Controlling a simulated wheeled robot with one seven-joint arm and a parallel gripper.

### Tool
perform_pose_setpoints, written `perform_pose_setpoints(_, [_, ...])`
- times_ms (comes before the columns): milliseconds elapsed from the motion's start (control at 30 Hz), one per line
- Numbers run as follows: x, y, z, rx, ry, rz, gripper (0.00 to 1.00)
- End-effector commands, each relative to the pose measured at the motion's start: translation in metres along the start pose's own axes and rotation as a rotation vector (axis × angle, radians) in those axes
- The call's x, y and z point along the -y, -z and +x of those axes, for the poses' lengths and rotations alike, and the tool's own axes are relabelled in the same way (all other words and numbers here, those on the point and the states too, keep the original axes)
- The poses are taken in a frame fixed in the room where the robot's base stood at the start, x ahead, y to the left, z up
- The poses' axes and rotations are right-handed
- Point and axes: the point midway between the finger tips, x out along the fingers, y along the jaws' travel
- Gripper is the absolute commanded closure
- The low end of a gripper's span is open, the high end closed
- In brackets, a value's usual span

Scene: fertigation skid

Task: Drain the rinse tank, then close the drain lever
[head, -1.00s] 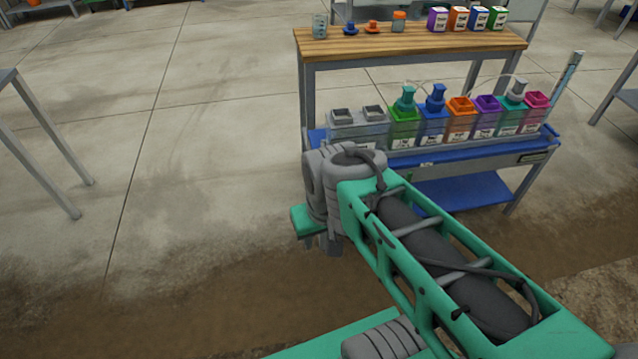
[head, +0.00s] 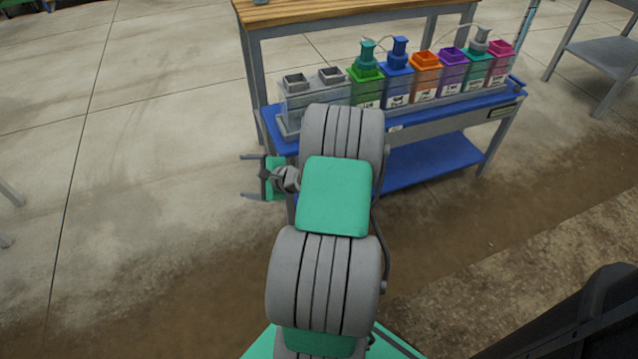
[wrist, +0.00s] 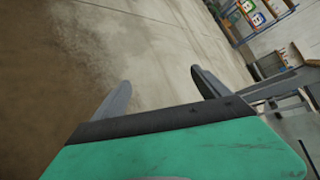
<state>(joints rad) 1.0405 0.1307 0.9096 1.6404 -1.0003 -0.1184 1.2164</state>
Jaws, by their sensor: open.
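A clear, grey-tinted tank (head: 297,101) with two square grey openings stands at the left end of the blue skid shelf. I cannot tell for sure that it is the rinse tank. I make out no drain lever in either view; my arm hides part of the shelf front below the tank. My gripper (head: 243,177) is left of the shelf's left end, pointing left, open and empty. In the wrist view my gripper (wrist: 160,80) shows two spread fingers with only floor between them.
Several coloured containers (head: 425,75), some with pump tops, line the blue shelf (head: 408,128) right of the tank. A wooden-topped bench (head: 330,12) stands behind. A grey table (head: 600,55) is at the right. The concrete floor at left is mostly clear.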

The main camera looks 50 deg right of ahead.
Motion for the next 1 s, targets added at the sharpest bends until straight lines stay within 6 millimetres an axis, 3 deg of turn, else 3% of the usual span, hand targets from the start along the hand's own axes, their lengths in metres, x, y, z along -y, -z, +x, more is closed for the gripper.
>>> perform_pose_setpoints(33, [-0.018, 0.068, -0.008, -0.02, 0.163, 0.255, 0.1])
perform_pose_setpoints(100, [-0.017, 0.125, -0.038, -0.009, 0.387, 0.55, 0.04])
perform_pose_setpoints(200, [-0.026, 0.184, -0.084, 0.033, 0.644, 0.853, 0.0])
perform_pose_setpoints(267, [-0.031, 0.204, -0.105, 0.059, 0.746, 0.962, 0.0])
perform_pose_setpoints(333, [-0.033, 0.214, -0.119, 0.078, 0.811, 1.025, 0.0])
perform_pose_setpoints(433, [-0.028, 0.217, -0.122, 0.086, 0.829, 1.046, 0.0])
perform_pose_setpoints(1000, [0.012, 0.236, -0.074, 0.083, 0.821, 1.037, 0.0])
